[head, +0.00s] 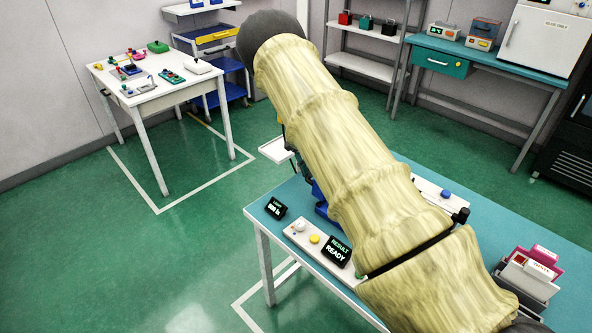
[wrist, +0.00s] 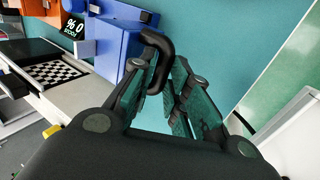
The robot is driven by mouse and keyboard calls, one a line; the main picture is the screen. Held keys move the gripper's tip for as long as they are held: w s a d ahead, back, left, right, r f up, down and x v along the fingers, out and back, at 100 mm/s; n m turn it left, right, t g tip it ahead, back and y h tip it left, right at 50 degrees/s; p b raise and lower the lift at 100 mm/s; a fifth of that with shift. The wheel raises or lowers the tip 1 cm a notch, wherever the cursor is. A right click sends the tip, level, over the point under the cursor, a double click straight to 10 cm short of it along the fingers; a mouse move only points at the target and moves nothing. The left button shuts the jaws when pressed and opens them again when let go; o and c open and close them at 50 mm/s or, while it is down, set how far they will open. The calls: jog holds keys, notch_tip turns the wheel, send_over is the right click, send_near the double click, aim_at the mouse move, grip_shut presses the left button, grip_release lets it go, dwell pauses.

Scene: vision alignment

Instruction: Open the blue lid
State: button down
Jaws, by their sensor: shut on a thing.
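The blue lid (wrist: 118,42) is at the top middle of the wrist view, with a black curved handle (wrist: 158,42) on its side facing me. My gripper (wrist: 164,72) is shut on this handle, with one finger on each side of it. In the head view a little blue (head: 318,190) shows at the left edge of my arm. My arm hides the gripper and most of the blue part there.
A checkerboard (wrist: 62,71) lies left of the lid. The teal bench (head: 268,192) carries a READY display (head: 338,251), a yellow button (head: 314,239) and a small dark display (head: 275,208). A holder with red and grey pieces (head: 530,272) stands at the right. Green floor lies left of the bench.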

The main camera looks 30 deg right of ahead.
jog(key=shift+a+f, duration=0.15)
jog(key=shift+f, duration=0.35)
jog(key=shift+a+f, duration=0.15)
jog(key=shift+f, duration=0.35)
jog(key=c, duration=1.7)
grip_release()
jog(key=shift+o, duration=1.4)
jog(key=shift+f, duration=0.1)
jog(key=shift+s, duration=0.1)
jog(key=shift+r, duration=0.2)
notch_tip(320, 180, up, 11)
jog(key=w, duration=0.1)
jog(key=shift+d, duration=0.15)
